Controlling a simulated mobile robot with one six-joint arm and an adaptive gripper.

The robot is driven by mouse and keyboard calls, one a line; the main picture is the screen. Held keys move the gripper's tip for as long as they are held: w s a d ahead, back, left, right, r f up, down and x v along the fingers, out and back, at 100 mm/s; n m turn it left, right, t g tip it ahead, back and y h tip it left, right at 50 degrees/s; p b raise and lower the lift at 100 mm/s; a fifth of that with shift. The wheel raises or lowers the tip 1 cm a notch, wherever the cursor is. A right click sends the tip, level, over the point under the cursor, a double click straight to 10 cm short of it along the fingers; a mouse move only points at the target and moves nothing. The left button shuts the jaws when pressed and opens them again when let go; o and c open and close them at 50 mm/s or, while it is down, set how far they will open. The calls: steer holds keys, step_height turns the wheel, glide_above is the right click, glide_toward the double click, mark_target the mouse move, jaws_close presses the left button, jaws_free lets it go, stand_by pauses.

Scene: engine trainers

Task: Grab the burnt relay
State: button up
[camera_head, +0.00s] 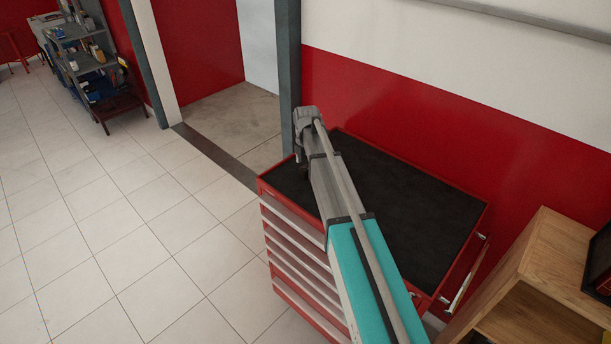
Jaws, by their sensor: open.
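No relay, burnt or otherwise, can be made out in the head view. My arm reaches up from the bottom across a red tool cabinet (420,210) with a black top. My gripper (301,162) is at the arm's far end, dark and small, over the back left part of the cabinet top. It is open and partly hidden by my own wrist and arm. I see nothing held in it.
The visible part of the cabinet top is bare. A wooden shelf unit (540,262) stands at the right, near the cabinet. A grey post (288,75) and red-and-white wall rise behind. A loaded shelf rack (85,65) stands far left. Tiled floor at left is clear.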

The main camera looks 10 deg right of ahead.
mark_target(306, 166)
steer(key=shift+f+b, duration=1.45)
steer(key=shift+f, duration=0.35)
jaws_close()
